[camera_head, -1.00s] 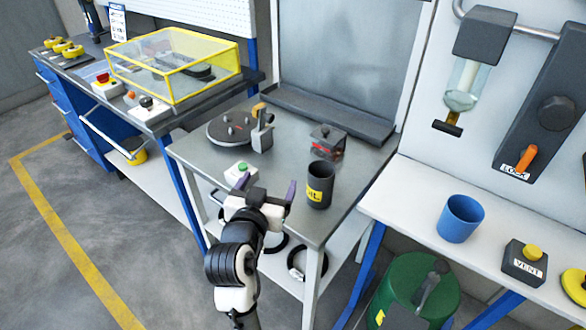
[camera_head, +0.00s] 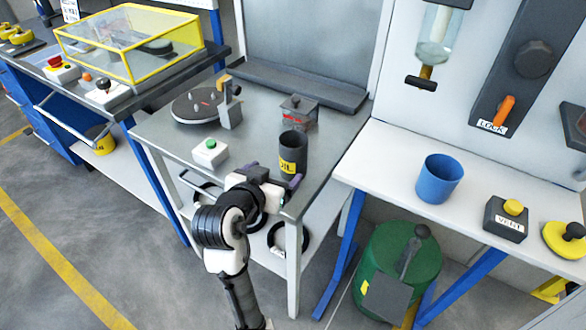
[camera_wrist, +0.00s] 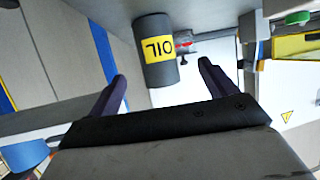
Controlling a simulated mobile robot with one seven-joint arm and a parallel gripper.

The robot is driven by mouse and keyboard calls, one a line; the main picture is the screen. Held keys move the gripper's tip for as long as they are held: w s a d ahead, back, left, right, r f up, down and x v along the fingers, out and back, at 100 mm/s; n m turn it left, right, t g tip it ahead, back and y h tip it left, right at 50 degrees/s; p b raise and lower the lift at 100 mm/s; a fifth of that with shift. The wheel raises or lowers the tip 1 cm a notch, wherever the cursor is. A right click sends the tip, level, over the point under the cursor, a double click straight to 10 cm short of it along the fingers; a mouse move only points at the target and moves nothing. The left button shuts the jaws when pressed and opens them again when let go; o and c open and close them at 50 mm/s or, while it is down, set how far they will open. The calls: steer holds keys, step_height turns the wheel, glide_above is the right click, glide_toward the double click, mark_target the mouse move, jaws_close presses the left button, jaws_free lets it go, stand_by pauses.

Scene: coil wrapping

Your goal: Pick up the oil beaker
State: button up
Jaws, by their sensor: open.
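The oil beaker (camera_head: 293,150) is a dark grey cylinder with a yellow label. It stands upright near the front right corner of the grey table (camera_head: 245,152). In the wrist view the beaker (camera_wrist: 154,28) shows with its label reading OIL, ahead of the fingers and roughly between their lines. My gripper (camera_head: 275,176) is open and empty, just in front of the beaker at the table's front edge. In the wrist view its two dark purple fingers (camera_wrist: 162,75) are spread apart, with the beaker beyond their tips and no clear contact.
A green button box (camera_head: 210,151) sits left of the beaker. A turntable fixture (camera_head: 198,106) and a small dark device (camera_head: 298,113) stand behind. A blue cup (camera_head: 439,179) and a VENT button box (camera_head: 506,219) are on the white bench to the right. A green drum (camera_head: 398,262) stands below.

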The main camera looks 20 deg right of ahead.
mark_target(286, 163)
steer(key=b+x, duration=0.3)
steer(key=b, duration=0.1)
steer(key=shift+d+f, duration=0.1)
steer(key=shift+f, duration=0.15)
steer(key=shift+r+p+x, duration=0.2)
steer(key=shift+p+x, duration=0.3)
steer(key=shift+x, duration=0.6)
steer(key=shift+s+p+x, duration=0.25)
steer(key=shift+p+x, duration=0.4)
steer(key=shift+x, duration=2.25)
steer(key=shift+d, duration=0.2)
steer(key=c, duration=1.2)
steer(key=shift+r, duration=0.2)
step_height(286, 163, up, 19)
steer(key=shift+a+r, duration=0.1)
